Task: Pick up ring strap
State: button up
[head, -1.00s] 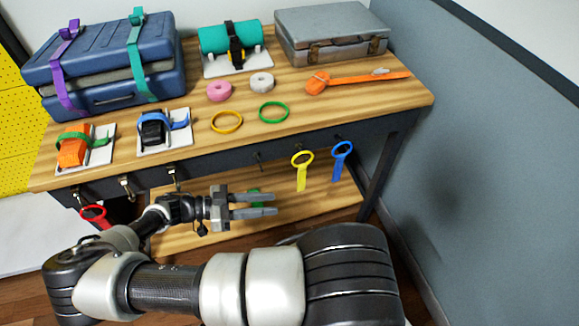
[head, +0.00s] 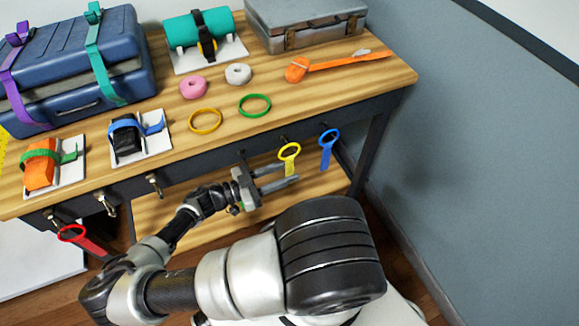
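Several ring straps hang from hooks along the table's dark front edge. A yellow ring strap (head: 289,153) and a blue ring strap (head: 328,145) hang at the right, and a red ring strap (head: 72,233) hangs at the left. My gripper (head: 290,174) is in front of the table edge, pointing right. Its two fingers are apart with nothing seen held between them. The fingertips overlap the lower tail of the yellow strap in the picture; I cannot tell whether they touch it.
On the table (head: 330,93) are a strapped blue case (head: 125,60), a grey case (head: 305,20), a teal roll (head: 185,27), an orange strap (head: 345,61) and loose rings. Bare hooks (head: 154,184) stick out at the front left. A grey wall (head: 480,170) bounds the right.

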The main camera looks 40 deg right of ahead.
aim_at(293, 170)
jog(key=shift+x, duration=2.75)
jog(key=shift+f, duration=0.1)
jog(key=shift+c, duration=0.5)
grip_shut()
